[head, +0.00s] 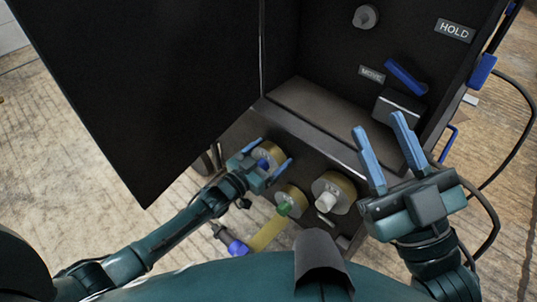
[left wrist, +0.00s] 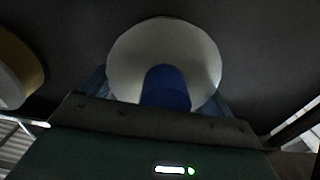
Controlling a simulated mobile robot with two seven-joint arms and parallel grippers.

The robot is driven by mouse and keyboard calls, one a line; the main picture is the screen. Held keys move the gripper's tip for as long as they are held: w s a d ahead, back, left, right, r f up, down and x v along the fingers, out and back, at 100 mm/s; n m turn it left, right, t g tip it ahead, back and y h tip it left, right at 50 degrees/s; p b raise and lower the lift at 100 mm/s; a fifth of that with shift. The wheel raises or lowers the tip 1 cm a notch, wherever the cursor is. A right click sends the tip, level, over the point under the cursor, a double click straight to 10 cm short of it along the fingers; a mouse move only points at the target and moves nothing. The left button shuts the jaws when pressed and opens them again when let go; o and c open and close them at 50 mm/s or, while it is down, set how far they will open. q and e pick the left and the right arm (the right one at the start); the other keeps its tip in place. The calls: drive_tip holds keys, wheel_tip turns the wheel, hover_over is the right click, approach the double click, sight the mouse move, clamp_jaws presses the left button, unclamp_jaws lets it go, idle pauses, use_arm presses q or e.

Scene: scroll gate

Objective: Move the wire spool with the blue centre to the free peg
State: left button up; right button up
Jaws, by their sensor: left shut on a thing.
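The wire spool with the blue centre (head: 267,151) is on the dark panel, at the left of a group of spools. My left gripper (head: 264,158) is shut on it, with a blue finger on each side. In the left wrist view its pale round face (left wrist: 140,45) and blue centre (left wrist: 166,86) fill the space between the fingers. I cannot tell whether it still sits on a peg. A grey round stub (head: 365,16) on the upper panel carries no spool; I cannot tell whether it is the free peg. My right gripper (head: 378,124) is open and empty.
A green-centred spool (head: 291,201) and a white-centred spool (head: 334,191) stand right of the held one. A yellow strip (head: 267,235) hangs below near a blue-ended part (head: 238,248). A large black panel (head: 150,80) stands left.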

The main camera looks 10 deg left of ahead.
use_arm(q)
drive_tip(key=shift+d+r+p, duration=0.1)
drive_tip(key=shift+r+p, duration=0.2)
drive_tip(key=shift+p, duration=0.25)
idle(0.9)
drive_tip(key=shift+p+v, duration=1.4)
drive_tip(key=shift+v, duration=1.2)
drive_tip(key=shift+p+v, duration=0.6)
drive_tip(key=shift+v, duration=0.7)
drive_tip(key=shift+f, duration=0.1)
